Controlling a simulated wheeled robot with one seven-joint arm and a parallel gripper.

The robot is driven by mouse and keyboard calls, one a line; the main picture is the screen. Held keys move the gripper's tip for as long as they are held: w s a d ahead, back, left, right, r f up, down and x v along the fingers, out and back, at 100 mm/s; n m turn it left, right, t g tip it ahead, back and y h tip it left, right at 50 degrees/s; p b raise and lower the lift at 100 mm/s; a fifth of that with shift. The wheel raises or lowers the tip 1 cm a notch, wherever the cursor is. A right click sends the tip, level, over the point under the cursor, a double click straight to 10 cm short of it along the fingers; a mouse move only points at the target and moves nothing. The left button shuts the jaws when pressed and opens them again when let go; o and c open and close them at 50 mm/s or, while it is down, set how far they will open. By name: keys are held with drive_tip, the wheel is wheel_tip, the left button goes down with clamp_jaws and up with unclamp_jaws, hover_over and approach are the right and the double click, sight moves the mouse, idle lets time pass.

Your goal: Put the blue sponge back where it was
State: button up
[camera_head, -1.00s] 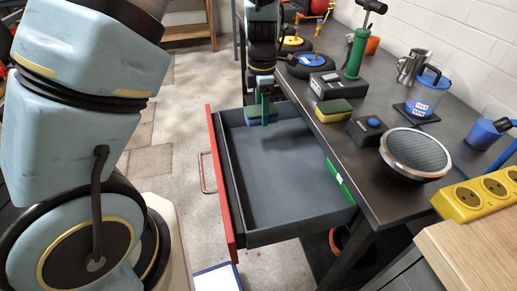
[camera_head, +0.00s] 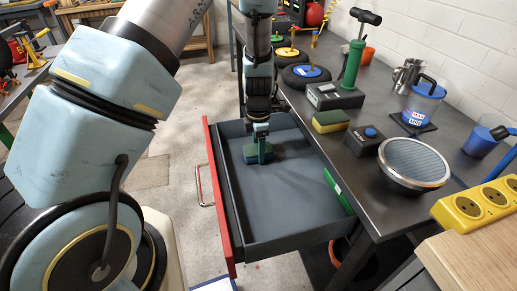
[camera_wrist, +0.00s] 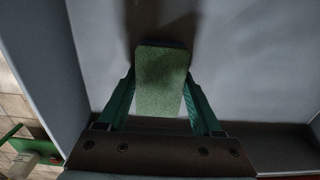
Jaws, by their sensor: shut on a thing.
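The blue sponge (camera_head: 251,157) is inside the open drawer (camera_head: 285,242), low over the drawer floor near its back left. My gripper (camera_head: 262,154) is shut on the sponge. In the wrist view the sponge shows a green upper face (camera_wrist: 160,82) between the two green fingers of my gripper (camera_wrist: 160,100). I cannot tell whether the sponge touches the floor of the drawer.
The drawer has a red front (camera_head: 219,195) and a bare grey floor to the right of the sponge. On the dark workbench (camera_head: 352,187) stand a yellow and green sponge (camera_head: 330,121), a black box with a blue button (camera_head: 367,140) and a round speaker-like device (camera_head: 415,163).

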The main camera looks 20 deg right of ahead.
drive_tip(key=shift+f, duration=0.1)
drive_tip(key=o, duration=1.3)
wheel_tip(320, 180, up, 12)
drive_tip(key=s+a+r+m, duration=0.1)
drive_tip(key=a+r+m, duration=0.1)
drive_tip(key=a+m, duration=0.4)
drive_tip(key=s+a+r+m+t, duration=0.1)
drive_tip(key=a+r+m, duration=0.2)
drive_tip(key=a, duration=1.1)
drive_tip(key=s+a+r+m, duration=0.2)
drive_tip(key=a+m, duration=0.6)
drive_tip(key=a, duration=0.2)
drive_tip(key=shift+a+r+m+t, duration=0.15)
drive_tip(key=shift+r+m+t, duration=0.15)
drive_tip(key=shift+r+m, duration=0.1)
drive_tip(key=shift+r, duration=0.1)
